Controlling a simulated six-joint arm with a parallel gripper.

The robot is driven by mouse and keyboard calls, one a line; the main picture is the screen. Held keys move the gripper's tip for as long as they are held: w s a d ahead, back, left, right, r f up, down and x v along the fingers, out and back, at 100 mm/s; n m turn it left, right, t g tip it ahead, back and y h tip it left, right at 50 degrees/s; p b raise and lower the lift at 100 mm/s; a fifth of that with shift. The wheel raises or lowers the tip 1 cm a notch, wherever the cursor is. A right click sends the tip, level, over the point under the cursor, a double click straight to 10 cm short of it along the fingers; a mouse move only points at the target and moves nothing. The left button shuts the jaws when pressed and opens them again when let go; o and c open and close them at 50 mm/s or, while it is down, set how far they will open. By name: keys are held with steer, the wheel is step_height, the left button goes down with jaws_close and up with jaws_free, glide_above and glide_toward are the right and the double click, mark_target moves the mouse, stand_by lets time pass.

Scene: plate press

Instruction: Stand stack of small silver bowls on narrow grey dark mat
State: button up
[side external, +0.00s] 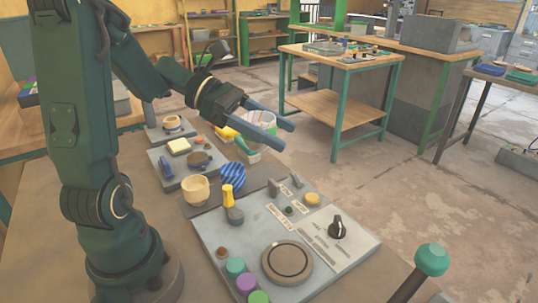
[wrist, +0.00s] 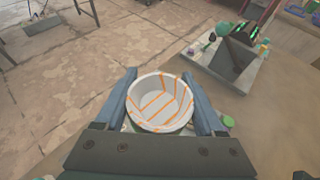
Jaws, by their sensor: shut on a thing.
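My gripper (side external: 285,137) is shut on a pale, whitish bowl (wrist: 160,103) with orange stripes, held between its two blue-grey fingers. It also shows in the side view (side external: 259,119), raised over the far edge of the bench. I cannot tell whether it is one bowl or a stack. No plainly silver bowls stand out elsewhere. A narrow dark grey strip (side external: 188,207), perhaps the mat, lies behind the control panel, partly covered from view by other things.
A grey control panel (side external: 347,262) with knobs and buttons fills the front of the bench. A tan cup (side external: 195,189), a blue striped round thing (side external: 233,176) and a yellow-topped lever (side external: 227,195) stand near its back edge. A grey tray (side external: 168,166) holds small objects.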

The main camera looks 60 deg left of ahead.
stand_by(0.4)
steer(key=shift+s+d+r+m+g, duration=0.1)
steer(key=shift+s+d+m+g, duration=0.15)
steer(key=shift+m+g, duration=0.2)
steer(key=s+d+f+m+g+h, duration=0.1)
steer(key=s+f+m+g+h, duration=0.1)
steer(key=s+f+m+g, duration=0.2)
steer(key=m+g, duration=0.3)
steer(key=shift+d+g+h, duration=0.35)
steer(key=shift+h, duration=0.05)
steer(key=shift+f, duration=0.1)
steer(key=x, duration=0.4)
steer(key=f+x, duration=0.1)
steer(key=x, duration=0.8)
steer(key=shift+s+a+f, duration=0.1)
steer(key=shift+a+f, duration=0.1)
steer(key=shift+f, duration=2.05)
